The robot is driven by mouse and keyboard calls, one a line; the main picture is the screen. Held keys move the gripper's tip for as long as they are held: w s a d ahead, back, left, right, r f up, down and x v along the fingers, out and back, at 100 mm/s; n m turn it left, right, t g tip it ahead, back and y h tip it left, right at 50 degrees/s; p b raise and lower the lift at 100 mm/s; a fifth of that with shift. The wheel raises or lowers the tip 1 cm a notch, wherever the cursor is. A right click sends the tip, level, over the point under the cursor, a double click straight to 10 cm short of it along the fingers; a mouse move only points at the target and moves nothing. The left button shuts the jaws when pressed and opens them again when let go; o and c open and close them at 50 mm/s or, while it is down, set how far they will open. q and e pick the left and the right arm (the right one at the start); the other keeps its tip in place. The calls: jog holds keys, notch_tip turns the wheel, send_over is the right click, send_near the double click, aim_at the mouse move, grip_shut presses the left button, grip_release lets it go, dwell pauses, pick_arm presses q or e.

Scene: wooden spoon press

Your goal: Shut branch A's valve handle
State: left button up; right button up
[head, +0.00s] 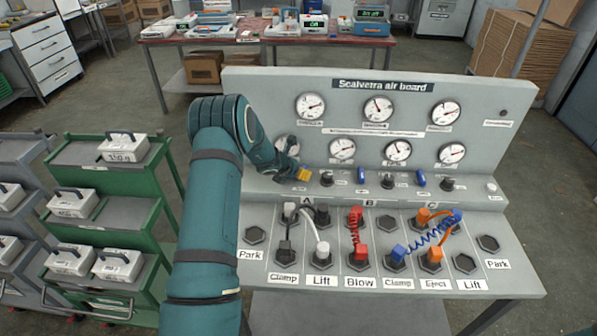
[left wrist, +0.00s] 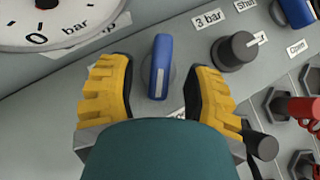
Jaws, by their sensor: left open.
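The air board (head: 350,100) stands in front of me with gauges, knobs and blue valve handles. My left gripper (head: 302,174) reaches the board's ledge above the letter A (head: 306,201). In the left wrist view, the open yellow fingers (left wrist: 160,75) stand on either side of a blue valve handle (left wrist: 161,60), apparently branch A's. There is a gap on both sides, and the handle's long side runs between the fingers. In the head view the gripper hides this handle. My right gripper is not in view.
Blue handles for B (head: 363,176) and C (head: 421,179) stand further right. Hoses, including a red coil (head: 355,232), plug into the lower panel. A green cart (head: 105,190) stands left.

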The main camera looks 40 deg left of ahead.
pick_arm(q)
jog(key=shift+w+f, duration=0.3)
jog(key=shift+w, duration=0.05)
grip_shut()
